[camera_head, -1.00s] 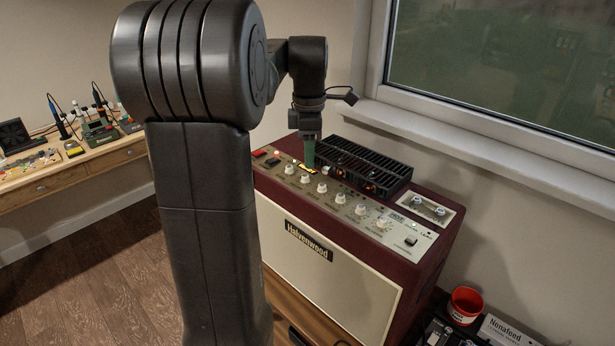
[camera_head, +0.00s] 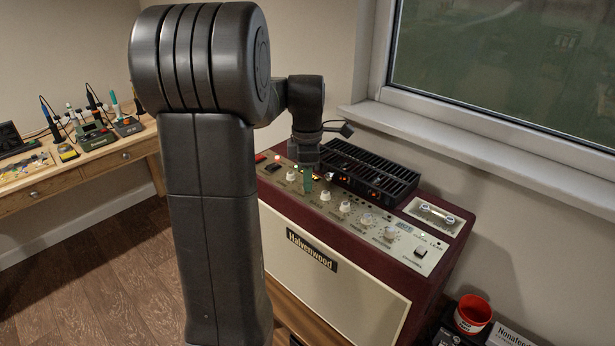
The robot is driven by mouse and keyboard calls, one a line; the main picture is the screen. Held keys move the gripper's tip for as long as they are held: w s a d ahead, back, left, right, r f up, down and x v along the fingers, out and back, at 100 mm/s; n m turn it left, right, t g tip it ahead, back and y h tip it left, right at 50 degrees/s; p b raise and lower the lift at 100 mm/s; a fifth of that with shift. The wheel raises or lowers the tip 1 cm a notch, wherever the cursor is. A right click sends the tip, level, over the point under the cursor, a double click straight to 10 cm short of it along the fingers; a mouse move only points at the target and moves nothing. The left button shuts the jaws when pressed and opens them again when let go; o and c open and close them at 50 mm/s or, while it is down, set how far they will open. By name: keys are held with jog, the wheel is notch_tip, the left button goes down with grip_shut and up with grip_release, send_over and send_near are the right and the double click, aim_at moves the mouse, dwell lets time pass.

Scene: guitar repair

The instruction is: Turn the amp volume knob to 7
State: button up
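The amp (camera_head: 340,278) is a dark red cabinet with a cream grille and a "Halvenwood" plate. Its top panel (camera_head: 372,231) carries a row of pale knobs. One knob (camera_head: 291,175) shows left of my gripper, and another knob (camera_head: 325,195) shows just to its right. My gripper (camera_head: 308,184) points down over the left part of the row, its greenish fingertips at the height of the knobs. A knob may be hidden behind or between the fingers. I cannot tell whether they touch one, and the knob labels and settings are too small to read.
A black vented chassis (camera_head: 368,174) with glowing lights rises behind the knob row. A window sill (camera_head: 480,150) runs behind the amp. A red cup (camera_head: 471,313) stands at lower right. A workbench (camera_head: 90,170) with tools is at the left, with open floor before it.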

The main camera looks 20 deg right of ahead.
grip_shut()
jog(key=shift+m, duration=0.3)
